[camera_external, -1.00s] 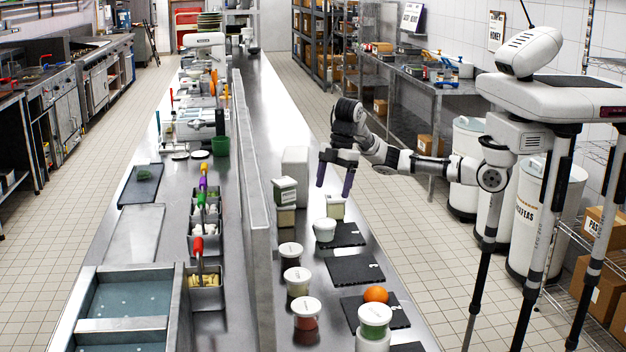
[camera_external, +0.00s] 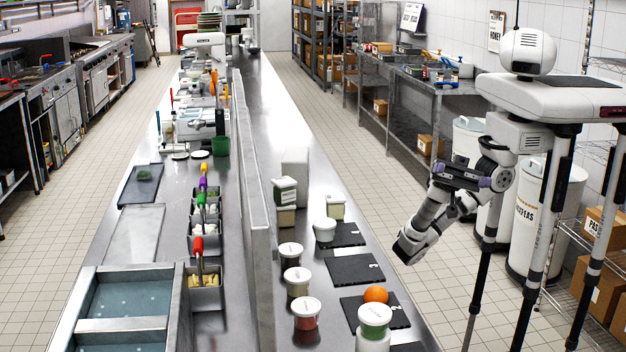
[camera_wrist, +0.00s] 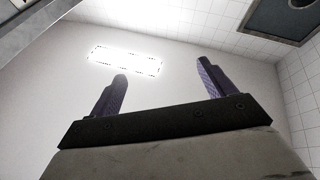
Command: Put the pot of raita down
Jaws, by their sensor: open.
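My gripper (camera_wrist: 161,70) is open and empty in the wrist view, its two purple fingers apart against a wall and a bright ceiling light. In the external view my arm is folded back over the aisle, away from the counter. A small white pot (camera_external: 325,230) stands upright on the counter at the left edge of the far dark slate (camera_external: 348,236), with nothing gripping it. A pale pot with a lid (camera_external: 335,206) stands just behind it. The labels are too small to read, so I cannot tell for sure which pot holds raita.
Several lidded pots, such as a dark one (camera_external: 290,256) and a red one (camera_external: 306,314), line the counter. A middle slate (camera_external: 352,270) is bare. An orange (camera_external: 376,295) and a green pot (camera_external: 375,321) are by the near slate. A raised divider (camera_external: 257,215) runs along the left.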

